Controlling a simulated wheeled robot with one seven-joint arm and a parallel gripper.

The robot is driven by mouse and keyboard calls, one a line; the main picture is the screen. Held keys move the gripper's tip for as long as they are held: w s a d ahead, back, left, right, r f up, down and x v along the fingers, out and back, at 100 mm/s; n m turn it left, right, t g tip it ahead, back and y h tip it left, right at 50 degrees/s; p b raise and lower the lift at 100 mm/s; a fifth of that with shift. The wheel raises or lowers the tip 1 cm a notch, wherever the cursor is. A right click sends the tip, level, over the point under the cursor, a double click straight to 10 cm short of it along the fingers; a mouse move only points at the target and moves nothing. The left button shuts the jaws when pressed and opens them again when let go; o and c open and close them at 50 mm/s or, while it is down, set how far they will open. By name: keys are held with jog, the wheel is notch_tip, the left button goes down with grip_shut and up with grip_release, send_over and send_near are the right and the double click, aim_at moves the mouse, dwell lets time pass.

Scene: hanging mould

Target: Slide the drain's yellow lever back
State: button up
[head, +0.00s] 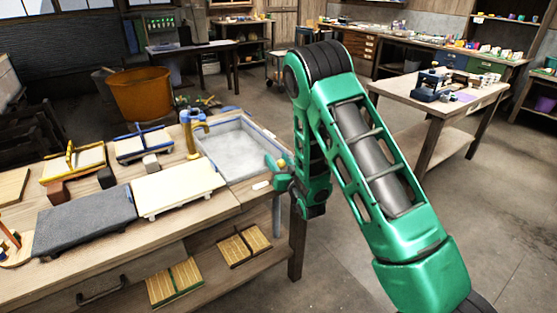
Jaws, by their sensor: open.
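A shallow grey vat (238,152) with a blue and wooden rim stands at the right end of the workbench. My gripper and arm hide most of the lever and the drain. I cannot tell whether the fingers touch it. A grey pipe (276,216) hangs below the corner.
A yellow tap (192,133) stands at the vat's left edge. A cream board (178,187), a grey felt slab (84,220) and framed moulds (74,162) fill the bench to the left. A white stick (262,185) lies near my gripper. The floor at right is clear.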

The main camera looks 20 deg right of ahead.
jog(key=shift+w+f, duration=0.1)
jog(key=shift+w, duration=0.8)
grip_shut()
jog(key=shift+a, duration=0.2)
